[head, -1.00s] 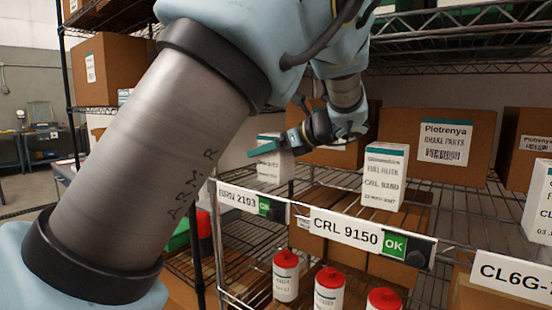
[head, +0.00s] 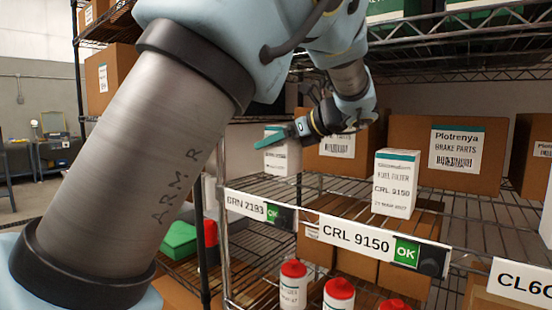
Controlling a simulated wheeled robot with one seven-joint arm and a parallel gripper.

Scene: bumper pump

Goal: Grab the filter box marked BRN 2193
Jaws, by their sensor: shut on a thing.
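The print on the box is too small to read. My gripper (head: 290,137) is shut on this box near its top, with a teal finger across its front. The box looks upright. I cannot tell whether its base touches the shelf.
A similar box marked CRL 9150 (head: 396,183) stands to the right behind the CRL 9150 label (head: 356,239). Large cardboard cartons (head: 447,155) stand behind. Red-capped bottles (head: 292,285) are below. A dark rack post (head: 200,240) stands left of the shelf.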

